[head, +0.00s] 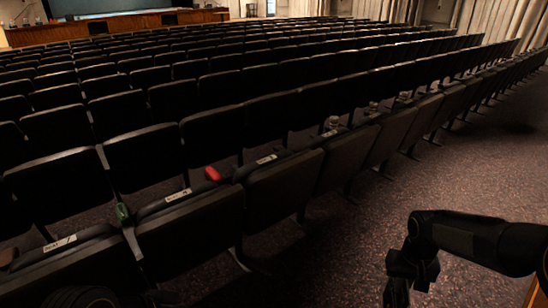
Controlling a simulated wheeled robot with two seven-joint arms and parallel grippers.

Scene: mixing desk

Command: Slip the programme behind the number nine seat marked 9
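Rows of dark seats fill the view, and several in the nearest rows carry small white labels. One label (178,195) is on a seat left of centre, another (266,158) is on the seat to its right, and one (60,244) is at the lower left. Their numbers are too small to read surely, so I cannot tell which seat is 9. I cannot make out a programme. My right gripper (398,288) hangs at the lower right over the carpet, apart from the seats. Its fingers are dark and partly cut off by the bottom edge. My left gripper cannot be made out.
A red item (213,174) and a green item (122,212) sit on the armrests between near seats. Open carpet (470,165) lies to the right of the rows. A wooden-fronted stage (120,27) stands at the far back.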

